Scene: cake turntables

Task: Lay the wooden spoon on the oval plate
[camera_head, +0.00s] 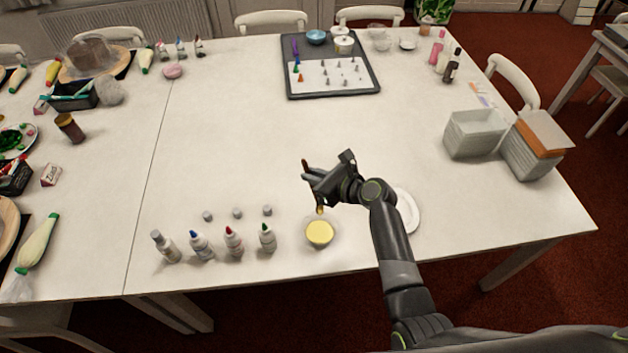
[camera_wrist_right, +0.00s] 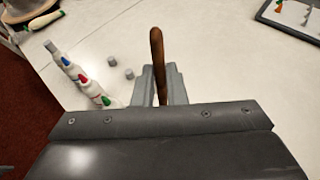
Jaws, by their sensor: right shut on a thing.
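The wooden spoon shows in the right wrist view as a brown handle (camera_wrist_right: 157,55) standing up between the gripper's fingers. In the head view its brown upper end (camera_head: 305,165) shows above the fingers, and a short tan part (camera_head: 320,210) shows below them, just above the bowl of yellow stuff (camera_head: 319,233). I cannot tell whether it touches the bowl. My right gripper (camera_head: 312,179) is shut on the spoon; it also shows in the right wrist view (camera_wrist_right: 160,85). The white plate (camera_head: 410,214) lies right of the bowl, partly hidden behind my right forearm. My left gripper is out of view.
Several squeeze bottles (camera_head: 233,240) stand left of the bowl, with small grey caps (camera_head: 237,213) behind them. A dark tray (camera_head: 332,88) lies at the back. A pale box (camera_head: 474,134) and an orange-and-grey stack (camera_head: 538,145) stand at right. The table's middle is clear.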

